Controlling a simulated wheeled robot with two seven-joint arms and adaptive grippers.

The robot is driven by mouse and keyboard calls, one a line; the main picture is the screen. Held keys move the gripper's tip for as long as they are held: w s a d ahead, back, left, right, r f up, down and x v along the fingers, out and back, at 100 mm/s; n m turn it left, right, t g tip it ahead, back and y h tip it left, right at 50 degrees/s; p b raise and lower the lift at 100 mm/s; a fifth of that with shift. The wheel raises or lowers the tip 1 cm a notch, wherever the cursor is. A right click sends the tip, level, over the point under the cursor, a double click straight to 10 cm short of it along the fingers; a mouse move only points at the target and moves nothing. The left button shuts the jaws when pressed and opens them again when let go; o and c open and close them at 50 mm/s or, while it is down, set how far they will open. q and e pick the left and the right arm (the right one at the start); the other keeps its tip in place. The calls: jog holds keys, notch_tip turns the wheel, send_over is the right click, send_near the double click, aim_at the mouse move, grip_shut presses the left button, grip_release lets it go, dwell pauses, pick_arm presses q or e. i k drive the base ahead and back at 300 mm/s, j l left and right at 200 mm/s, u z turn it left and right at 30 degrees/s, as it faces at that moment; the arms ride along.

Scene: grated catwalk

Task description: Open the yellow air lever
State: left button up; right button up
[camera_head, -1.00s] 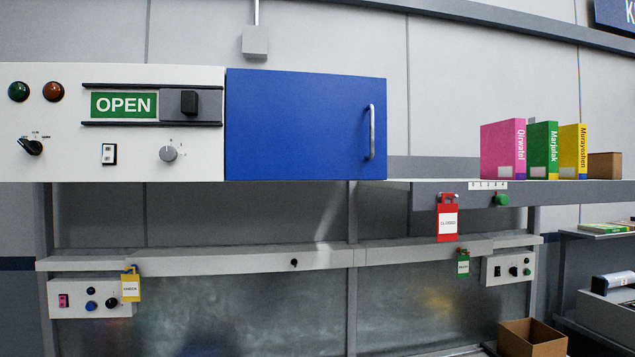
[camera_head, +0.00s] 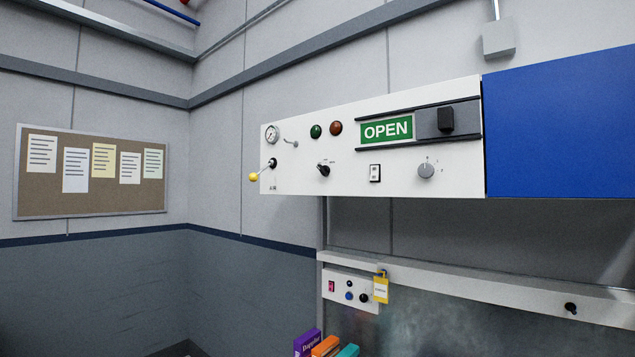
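The air lever (camera_head: 262,170) sits at the left end of the white control panel (camera_head: 300,180). It has a yellow ball at its tip and a thin rod that runs up and right to a dark pivot on the panel. The yellow ball hangs down and left, at the panel's left edge. A round gauge (camera_head: 271,135) is above the lever, with a small grey handle or fitting to its right. Neither of my grippers shows in the head view.
The panel also carries a green lamp, a red-brown lamp, knobs and a green OPEN sign (camera_head: 387,130) with a black slider. A blue cabinet door (camera_head: 560,125) is to the right. A lower switch box (camera_head: 345,290) has a yellow tag. A notice board (camera_head: 90,172) hangs at left.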

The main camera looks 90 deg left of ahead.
aim_at(253, 177)
jog(key=u, duration=3.3)
